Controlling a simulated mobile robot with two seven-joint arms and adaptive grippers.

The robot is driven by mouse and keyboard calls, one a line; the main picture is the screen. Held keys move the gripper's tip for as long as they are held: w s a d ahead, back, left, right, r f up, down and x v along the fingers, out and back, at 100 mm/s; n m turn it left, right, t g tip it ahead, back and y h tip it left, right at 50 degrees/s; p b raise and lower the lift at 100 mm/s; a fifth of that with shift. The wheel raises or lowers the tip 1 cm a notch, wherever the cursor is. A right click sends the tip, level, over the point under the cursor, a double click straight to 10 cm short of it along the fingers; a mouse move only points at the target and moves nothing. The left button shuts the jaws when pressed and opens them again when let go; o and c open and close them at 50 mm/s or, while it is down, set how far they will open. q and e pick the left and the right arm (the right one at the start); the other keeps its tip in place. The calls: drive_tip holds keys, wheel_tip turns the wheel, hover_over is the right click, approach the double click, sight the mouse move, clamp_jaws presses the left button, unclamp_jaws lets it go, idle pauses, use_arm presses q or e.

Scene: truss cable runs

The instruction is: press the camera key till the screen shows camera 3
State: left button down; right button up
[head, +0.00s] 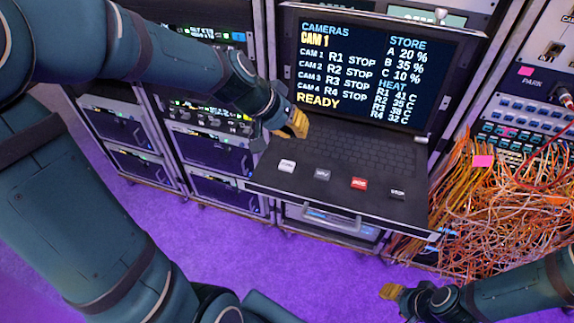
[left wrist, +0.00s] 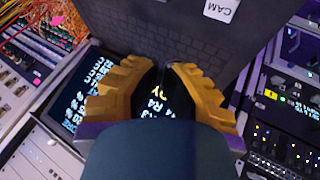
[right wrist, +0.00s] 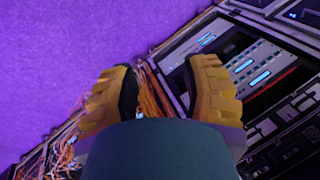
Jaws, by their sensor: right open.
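The laptop-like console's screen (head: 365,70) reads CAMERAS, CAM 1, with READY at the bottom. The white camera key (head: 287,165) is the leftmost of the keys on the console's front strip. Its CAM label shows at the top of the left wrist view (left wrist: 221,8). My left gripper (head: 300,124) is above the keyboard's left part, behind and above the white key and apart from it. Its fingers look closed together with nothing between them in the left wrist view (left wrist: 163,68). My right gripper (head: 390,292) is open and empty, low above the floor in front of the console.
A grey key (head: 322,174), a red key (head: 359,183) and a dark STOP key (head: 397,194) stand right of the camera key. Tangled orange cables (head: 480,215) hang at the right. Equipment racks (head: 215,140) stand behind and left. The purple floor (head: 230,250) in front is clear.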

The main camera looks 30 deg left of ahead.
use_arm(q)
drive_tip(key=b, duration=0.5)
hover_over(293, 165)
wheel_tip(293, 165, down, 7)
drive_tip(key=shift+r, duration=0.15)
drive_tip(key=shift+f+b, duration=0.6)
drive_tip(key=shift+b, duration=0.05)
idle(0.5)
drive_tip(key=shift+f+b, duration=0.4)
drive_tip(key=shift+b, duration=0.15)
drive_tip(key=shift+f+b, duration=0.45)
drive_tip(key=shift+b, duration=0.05)
idle(0.6)
drive_tip(key=shift+r, duration=0.1)
drive_tip(key=shift+r+p, duration=0.6)
drive_tip(key=shift+r, duration=0.2)
